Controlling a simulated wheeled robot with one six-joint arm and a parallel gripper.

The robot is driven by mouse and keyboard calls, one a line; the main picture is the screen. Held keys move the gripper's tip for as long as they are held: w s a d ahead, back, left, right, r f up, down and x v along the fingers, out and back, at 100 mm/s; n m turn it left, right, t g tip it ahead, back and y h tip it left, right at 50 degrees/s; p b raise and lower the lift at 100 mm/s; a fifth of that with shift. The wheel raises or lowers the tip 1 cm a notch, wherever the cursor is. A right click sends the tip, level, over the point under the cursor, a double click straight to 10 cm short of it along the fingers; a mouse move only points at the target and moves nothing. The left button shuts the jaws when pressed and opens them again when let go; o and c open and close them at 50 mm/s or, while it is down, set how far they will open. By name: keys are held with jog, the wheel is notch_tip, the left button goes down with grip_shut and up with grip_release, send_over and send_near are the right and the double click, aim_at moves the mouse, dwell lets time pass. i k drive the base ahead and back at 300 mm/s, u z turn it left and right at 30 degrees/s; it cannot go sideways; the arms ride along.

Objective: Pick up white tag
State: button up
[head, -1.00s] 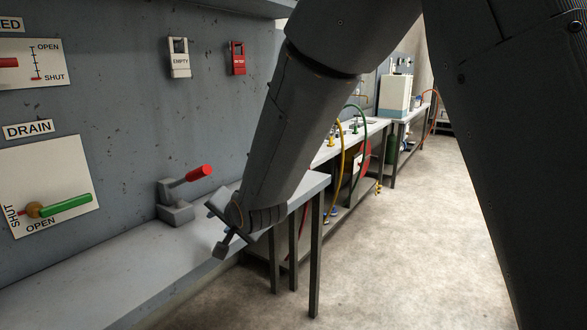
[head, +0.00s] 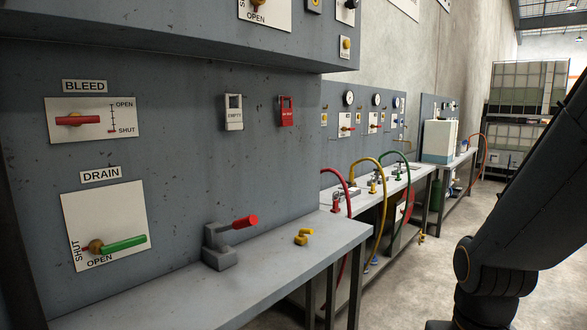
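The white tag (head: 234,113), lettered "EMPTY", hangs upright on the grey panel (head: 185,150), right of the BLEED plate. A red tag (head: 286,111) hangs beside it on the right, apart from it. My arm shows dark at the right edge of the head view, well away from the white tag. My gripper is outside the picture or hidden, so its fingers do not show.
A grey shelf (head: 200,300) juts out below the panel. On it stand a grey block with a red-handled lever (head: 222,245) and a small yellow piece (head: 303,237). The DRAIN plate has a green handle (head: 125,244). Hoses hang over benches behind.

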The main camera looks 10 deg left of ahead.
aim_at(234, 116)
jog(key=u, duration=0.4)
jog(key=i, duration=0.95)
jog(key=z, duration=0.2)
